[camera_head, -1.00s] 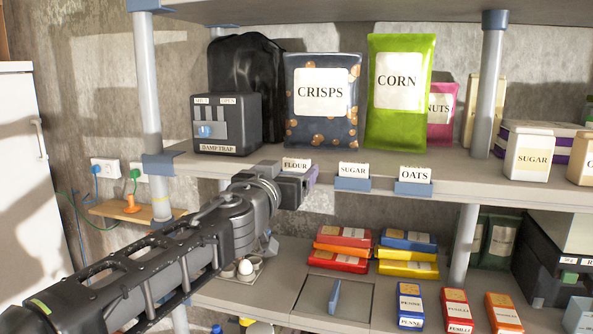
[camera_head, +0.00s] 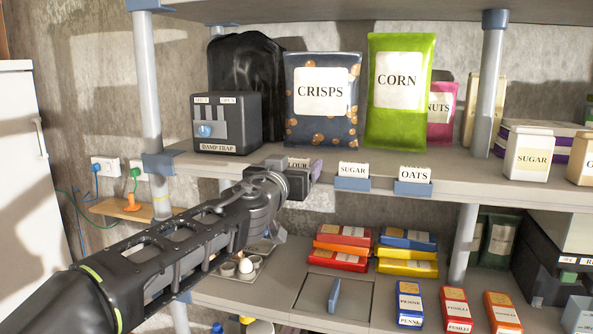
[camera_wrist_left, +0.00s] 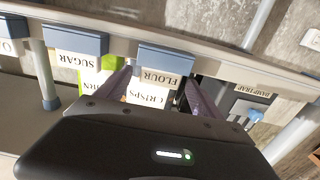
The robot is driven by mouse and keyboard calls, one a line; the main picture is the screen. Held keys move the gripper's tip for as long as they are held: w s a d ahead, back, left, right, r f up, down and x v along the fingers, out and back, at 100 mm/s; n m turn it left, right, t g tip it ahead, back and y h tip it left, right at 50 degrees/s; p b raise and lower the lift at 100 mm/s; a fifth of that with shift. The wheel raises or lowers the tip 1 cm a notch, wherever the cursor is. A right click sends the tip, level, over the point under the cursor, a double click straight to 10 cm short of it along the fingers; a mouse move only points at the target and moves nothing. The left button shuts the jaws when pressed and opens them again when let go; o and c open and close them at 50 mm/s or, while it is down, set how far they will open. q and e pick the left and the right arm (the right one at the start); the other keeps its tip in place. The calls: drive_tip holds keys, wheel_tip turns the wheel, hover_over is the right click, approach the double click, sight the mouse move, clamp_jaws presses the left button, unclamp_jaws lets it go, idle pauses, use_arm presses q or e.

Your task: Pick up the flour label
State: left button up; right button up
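The flour label (camera_head: 299,164) is a small white card at the front edge of the upper shelf. My left gripper (camera_head: 302,178) is in front of it and hides its left end and lower part in the head view. In the left wrist view the flour label (camera_wrist_left: 160,78) appears upside down in a blue-grey holder (camera_wrist_left: 165,58). The two purple-grey fingers of my left gripper (camera_wrist_left: 158,88) are apart, one to each side of the label. I cannot tell whether either finger touches it. My right gripper is not in view.
Sugar (camera_head: 353,170) and oats (camera_head: 415,174) labels stand in holders to the right on the same shelf edge. The damp trap box (camera_head: 227,125), crisps bag (camera_head: 322,115) and corn bag (camera_head: 398,110) stand behind. Food packets (camera_head: 345,235) lie on the lower shelf.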

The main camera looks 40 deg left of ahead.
use_arm(q)
drive_tip(key=c, duration=1.3)
drive_tip(key=shift+r, duration=0.15)
wheel_tip(320, 180, up, 28)
drive_tip(key=p, duration=1)
drive_tip(key=shift+p, duration=0.35)
